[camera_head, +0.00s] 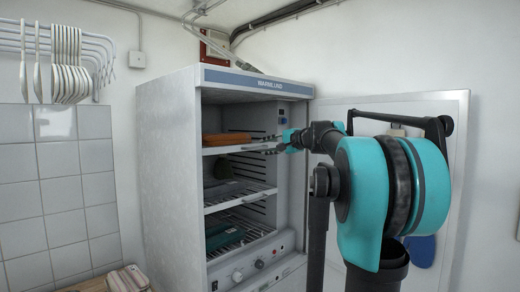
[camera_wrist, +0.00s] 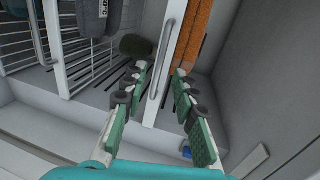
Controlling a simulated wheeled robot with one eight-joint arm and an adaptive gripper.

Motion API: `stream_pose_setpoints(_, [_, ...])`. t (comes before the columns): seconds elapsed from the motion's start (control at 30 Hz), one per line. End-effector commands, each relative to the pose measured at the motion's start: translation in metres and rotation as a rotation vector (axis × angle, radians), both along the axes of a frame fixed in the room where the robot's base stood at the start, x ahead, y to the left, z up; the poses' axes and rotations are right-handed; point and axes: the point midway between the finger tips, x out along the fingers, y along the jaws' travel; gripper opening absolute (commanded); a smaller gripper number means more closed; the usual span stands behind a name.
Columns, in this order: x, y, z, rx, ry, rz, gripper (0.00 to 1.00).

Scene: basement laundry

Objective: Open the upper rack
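The upper rack (camera_head: 228,149) is a white-fronted shelf in the tall grey cabinet (camera_head: 168,165), with an orange folded item (camera_head: 226,139) on it. My gripper (camera_head: 276,147) is at the right part of the rack's front edge. In the wrist view, my gripper's green-padded fingers (camera_wrist: 160,82) are spread apart, one on each side of the rack's white front (camera_wrist: 172,55) and its thin metal handle (camera_wrist: 155,75). A gap shows at both fingers, so the gripper is open around the handle. The rack appears to sit inside the cabinet.
Two lower racks (camera_head: 240,198) hold dark grey and teal items. A control panel (camera_head: 262,262) with knobs is below them. A white panel (camera_head: 455,180) stands behind my arm at right. White hangers (camera_head: 65,50) hang at upper left.

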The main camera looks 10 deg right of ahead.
Motion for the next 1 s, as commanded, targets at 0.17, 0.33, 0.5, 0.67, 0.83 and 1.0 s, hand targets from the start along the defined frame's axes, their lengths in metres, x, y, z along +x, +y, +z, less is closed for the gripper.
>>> stream_pose_setpoints(0.17, [0.021, 0.016, -0.005, -0.001, 0.000, 0.001, 0.28])
stream_pose_setpoints(0.33, [0.031, 0.023, -0.008, -0.001, 0.000, 0.001, 0.28])
stream_pose_setpoints(0.5, [0.033, 0.025, -0.009, -0.001, -0.001, 0.000, 0.28])
stream_pose_setpoints(0.67, [0.033, 0.024, -0.009, -0.001, -0.001, 0.000, 0.28])
stream_pose_setpoints(0.83, [0.033, 0.024, -0.009, -0.001, -0.001, 0.000, 0.07])
stream_pose_setpoints(1.0, [0.033, 0.024, -0.009, -0.001, -0.001, 0.000, 0.00])
